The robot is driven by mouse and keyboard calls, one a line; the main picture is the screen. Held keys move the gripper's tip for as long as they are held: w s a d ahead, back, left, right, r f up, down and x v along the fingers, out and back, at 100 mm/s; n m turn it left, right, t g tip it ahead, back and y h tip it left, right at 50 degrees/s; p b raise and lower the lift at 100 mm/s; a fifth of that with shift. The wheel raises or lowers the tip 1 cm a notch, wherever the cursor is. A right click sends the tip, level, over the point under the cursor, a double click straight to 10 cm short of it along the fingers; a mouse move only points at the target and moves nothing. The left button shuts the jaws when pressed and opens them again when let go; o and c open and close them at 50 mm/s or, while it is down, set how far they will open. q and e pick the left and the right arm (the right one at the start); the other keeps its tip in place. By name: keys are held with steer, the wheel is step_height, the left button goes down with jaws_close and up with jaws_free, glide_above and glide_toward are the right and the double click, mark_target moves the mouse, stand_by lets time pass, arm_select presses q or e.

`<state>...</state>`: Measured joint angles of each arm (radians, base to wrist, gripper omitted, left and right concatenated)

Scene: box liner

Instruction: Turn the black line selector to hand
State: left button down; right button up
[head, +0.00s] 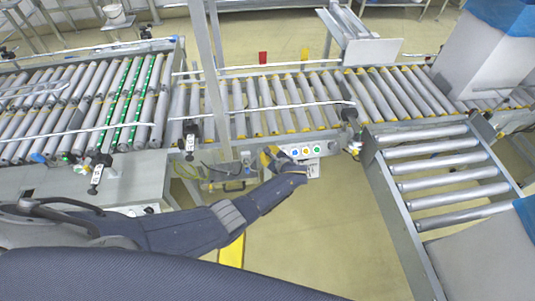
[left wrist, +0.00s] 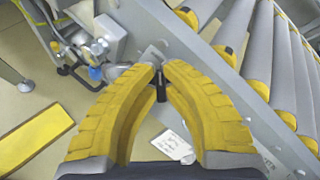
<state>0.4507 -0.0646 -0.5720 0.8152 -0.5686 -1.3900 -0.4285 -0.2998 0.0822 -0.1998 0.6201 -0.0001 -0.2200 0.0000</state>
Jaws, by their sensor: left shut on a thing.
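My left gripper (head: 270,155) reaches the front side of the conveyor, beside a white control panel (head: 325,150) with blue, yellow and green buttons. In the left wrist view its two yellow ribbed fingers (left wrist: 161,70) close on the small black selector (left wrist: 161,88), which shows as a dark upright piece between the fingertips. The rest of the selector is hidden by the fingers, and I cannot read which position it points to. In the head view the selector is hidden by the gripper. My right gripper is not in view.
A roller conveyor (head: 250,105) runs across behind the gripper, and a side roller section (head: 445,180) branches off at the right. A grey post (head: 212,75) stands left of the gripper. A yellow floor strip (head: 232,252) lies below. The floor right of the panel is clear.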

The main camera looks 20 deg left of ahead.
arm_select(q)
steer(key=c, duration=1.5)
jaws_free()
steer(key=shift+s+d+r, duration=0.2)
steer(key=shift+s+d, duration=0.05)
steer(key=shift+d, duration=0.1)
steer(key=shift+v, duration=3.3)
steer(key=shift+a, duration=0.1)
